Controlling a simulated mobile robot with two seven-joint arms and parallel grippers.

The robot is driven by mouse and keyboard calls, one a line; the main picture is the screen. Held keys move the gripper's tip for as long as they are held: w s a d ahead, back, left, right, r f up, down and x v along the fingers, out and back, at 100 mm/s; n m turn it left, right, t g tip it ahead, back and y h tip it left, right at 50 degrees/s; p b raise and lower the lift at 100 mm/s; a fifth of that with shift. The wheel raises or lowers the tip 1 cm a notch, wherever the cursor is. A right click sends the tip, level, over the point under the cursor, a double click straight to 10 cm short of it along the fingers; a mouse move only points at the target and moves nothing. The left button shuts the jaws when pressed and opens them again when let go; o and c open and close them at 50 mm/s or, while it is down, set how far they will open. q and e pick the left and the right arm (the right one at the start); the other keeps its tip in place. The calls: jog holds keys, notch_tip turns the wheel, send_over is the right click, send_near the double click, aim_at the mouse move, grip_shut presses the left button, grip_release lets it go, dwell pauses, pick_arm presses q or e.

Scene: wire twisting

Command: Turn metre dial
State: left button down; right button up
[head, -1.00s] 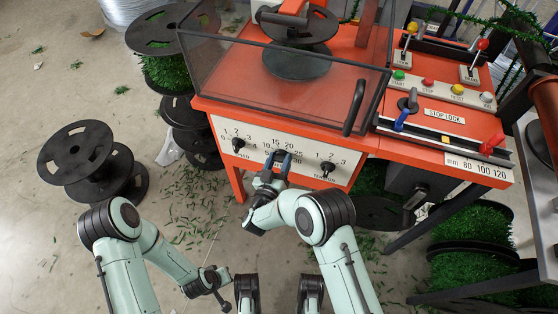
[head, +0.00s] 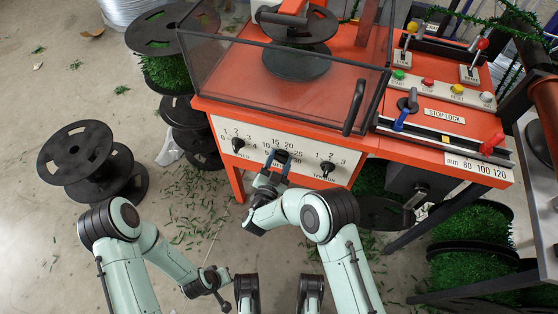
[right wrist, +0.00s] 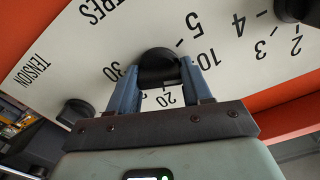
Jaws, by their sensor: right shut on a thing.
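The metre dial (head: 281,157) is a black round knob, the middle of three on the machine's white front panel. In the right wrist view the dial (right wrist: 158,67) sits between the two blue-grey fingers of my right gripper (right wrist: 158,82), which is shut on it. In the head view my right gripper (head: 278,164) reaches up to the panel from below, its fingers on either side of the dial. The fingers and dial cover part of the number scale. My left arm ends low in the head view, away from the machine; its jaws cannot be made out.
The speed dial (head: 238,144) and tension dial (head: 327,168) flank the metre dial. A clear guard (head: 270,75) stands above the panel, with a black handle (head: 354,107) at right. Black reels (head: 78,155) stand on the floor at left.

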jog(key=shift+s+f, duration=0.1)
jog(key=shift+f, duration=0.05)
dwell(0.3)
jog(key=o, duration=1)
jog(key=shift+o, duration=0.2)
pick_arm(q)
jog(key=shift+t, duration=0.4)
jog(key=r+p, duration=0.1)
jog(key=w+d+r+p, duration=0.1)
jog(key=r, duration=0.1)
jog(key=w+r, duration=0.1)
jog(key=shift+d+r+p, duration=0.2)
jog(key=shift+p, duration=0.2)
pick_arm(e)
jog(key=v, duration=1.3)
jog(key=shift+s, duration=0.15)
